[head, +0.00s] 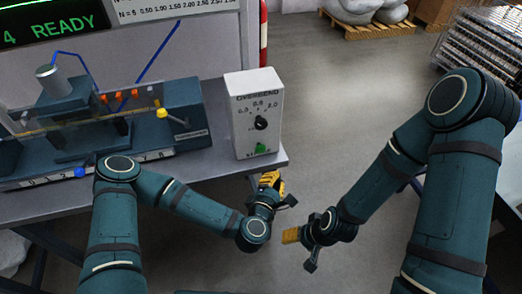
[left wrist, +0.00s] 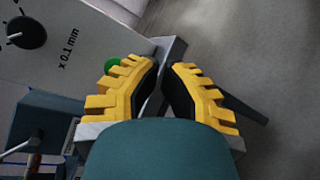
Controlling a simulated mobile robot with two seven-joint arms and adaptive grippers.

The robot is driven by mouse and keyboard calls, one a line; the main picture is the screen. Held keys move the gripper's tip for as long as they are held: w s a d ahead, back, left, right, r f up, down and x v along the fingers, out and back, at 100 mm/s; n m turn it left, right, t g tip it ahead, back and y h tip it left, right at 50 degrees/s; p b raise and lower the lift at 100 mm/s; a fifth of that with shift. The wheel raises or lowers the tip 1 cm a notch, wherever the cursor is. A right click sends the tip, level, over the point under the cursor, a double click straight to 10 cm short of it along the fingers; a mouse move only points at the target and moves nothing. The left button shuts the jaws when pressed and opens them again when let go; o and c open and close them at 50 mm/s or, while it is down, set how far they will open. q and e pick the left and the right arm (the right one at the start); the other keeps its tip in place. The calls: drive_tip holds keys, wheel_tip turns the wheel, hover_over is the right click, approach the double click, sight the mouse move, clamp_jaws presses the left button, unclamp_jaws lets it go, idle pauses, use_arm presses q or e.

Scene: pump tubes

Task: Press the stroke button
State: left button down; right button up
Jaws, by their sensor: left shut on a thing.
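My left gripper (head: 270,180) is in front of and below the button, near the bench's right corner, apart from the button. In the left wrist view the button (left wrist: 113,64) is partly hidden behind the left yellow finger. The left gripper (left wrist: 164,66) is shut with its tips close together; what lies between them cannot be made out. My right gripper (head: 291,236) is off the bench, seen side-on.
A blue pump rig (head: 75,118) with tubes and a yellow knob (head: 162,113) stands on the bench left of the box. A display (head: 55,25) behind reads "READY". The bench's right corner (head: 284,157) is near my left gripper.

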use_arm(q)
drive_tip(key=shift+w+a, duration=0.4)
drive_tip(key=shift+w, duration=0.75)
drive_tip(key=shift+w+a, duration=0.35)
drive_tip(key=shift+w, duration=0.8)
drive_tip(key=shift+w+a, duration=0.4)
drive_tip(key=shift+w, duration=0.75)
drive_tip(key=shift+w+a, duration=0.1)
drive_tip(key=shift+w, duration=0.3)
drive_tip(key=shift+w+a+b, duration=0.3)
drive_tip(key=shift+w+b, duration=0.05)
drive_tip(key=shift+w, duration=0.5)
drive_tip(key=shift+s, duration=0.1)
drive_tip(key=shift+s+d, duration=0.2)
drive_tip(key=shift+s, duration=0.4)
drive_tip(key=shift+s+d, duration=0.2)
drive_tip(key=shift+s, duration=0.35)
drive_tip(key=shift+s+d, duration=0.25)
drive_tip(key=shift+s, duration=0.55)
drive_tip(key=shift+s+d, duration=0.3)
drive_tip(key=shift+s, duration=0.5)
drive_tip(key=shift+s+d, duration=0.25)
drive_tip(key=shift+s, duration=0.55)
